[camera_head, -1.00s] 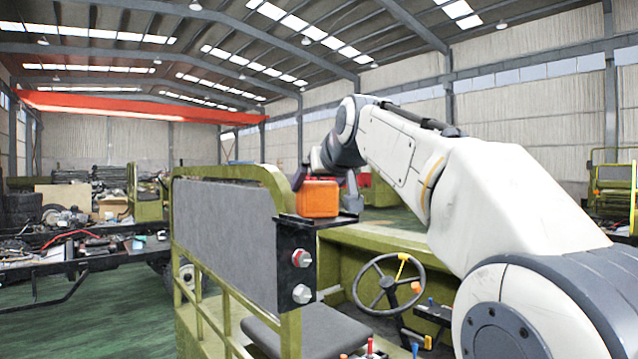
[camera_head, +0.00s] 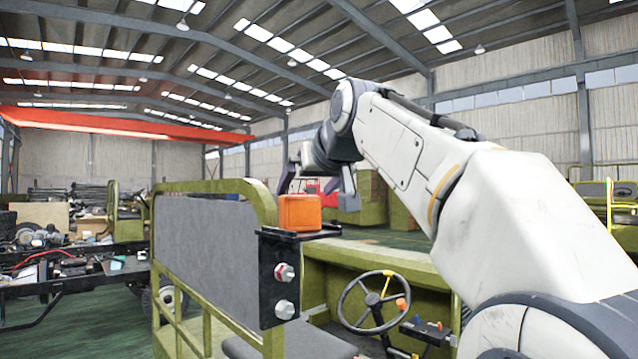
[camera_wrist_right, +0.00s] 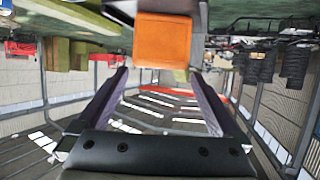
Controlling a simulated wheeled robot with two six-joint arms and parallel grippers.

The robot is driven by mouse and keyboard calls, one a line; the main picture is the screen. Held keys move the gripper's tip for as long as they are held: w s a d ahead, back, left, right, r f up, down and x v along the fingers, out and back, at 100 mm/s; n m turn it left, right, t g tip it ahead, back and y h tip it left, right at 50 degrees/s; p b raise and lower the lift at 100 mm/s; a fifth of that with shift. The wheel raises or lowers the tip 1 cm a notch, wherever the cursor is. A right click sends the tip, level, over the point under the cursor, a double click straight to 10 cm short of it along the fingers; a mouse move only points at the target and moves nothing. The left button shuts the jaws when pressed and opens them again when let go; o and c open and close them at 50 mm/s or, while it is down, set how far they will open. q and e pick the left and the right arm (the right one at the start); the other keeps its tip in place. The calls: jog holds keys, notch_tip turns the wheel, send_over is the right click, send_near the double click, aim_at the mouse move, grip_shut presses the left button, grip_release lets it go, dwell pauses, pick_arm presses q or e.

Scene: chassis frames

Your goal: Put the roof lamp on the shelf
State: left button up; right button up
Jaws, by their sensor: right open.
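The roof lamp (camera_head: 299,212) is an orange block. It rests upright on a small black shelf (camera_head: 322,235) at the corner of the green frame. In the right wrist view the lamp (camera_wrist_right: 162,41) shows large at the top centre, just past the fingertips. My right gripper (camera_head: 318,184) is open and empty, above and behind the lamp, apart from it. In the right wrist view its two dark fingers (camera_wrist_right: 160,76) are spread wide with nothing between them. My left gripper is out of view.
A grey panel (camera_head: 205,248) in the green frame stands left of the shelf. A steering wheel (camera_head: 373,301) and levers are to the lower right. A cluttered bench (camera_head: 75,277) is at left.

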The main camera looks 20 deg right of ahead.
jog(key=b+v, duration=0.1)
jog(key=v, duration=0.6)
jog(key=shift+s+d, duration=0.1)
jog(key=shift+s, duration=0.05)
